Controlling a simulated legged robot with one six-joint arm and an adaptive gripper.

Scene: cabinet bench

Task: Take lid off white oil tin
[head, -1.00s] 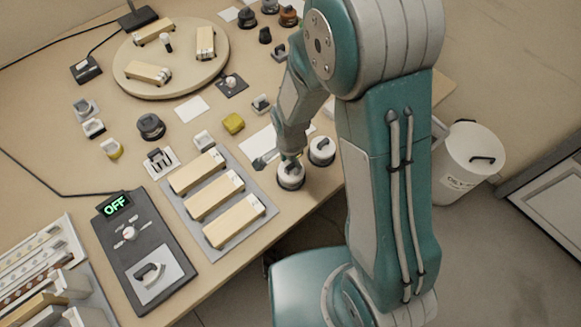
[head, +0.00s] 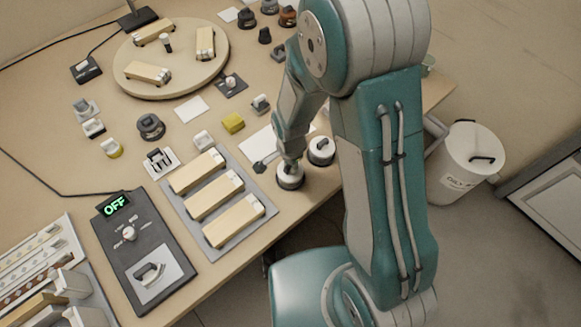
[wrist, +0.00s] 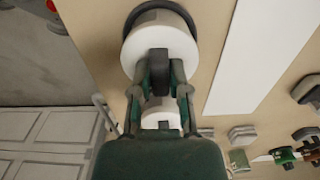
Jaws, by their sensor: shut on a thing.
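A small round tin (head: 289,183), white on top with a dark rim, stands on the bench near its front edge. In the wrist view its white lid (wrist: 178,40) fills the top middle, with a dark upright handle (wrist: 158,66). My gripper (wrist: 159,82) is shut on this handle; it also shows in the head view (head: 290,162), right over the tin. The gripper hides most of the lid in the head view. I cannot tell whether the lid is apart from the tin. A similar white tin (head: 321,152) with a dark handle stands just right and behind.
A grey tray with pale blocks (head: 222,245) lies left of the tin. A white sheet (head: 258,146) lies behind it. A large white bin (head: 470,165) with a black lid handle stands on the floor at right. Bench front edge is close.

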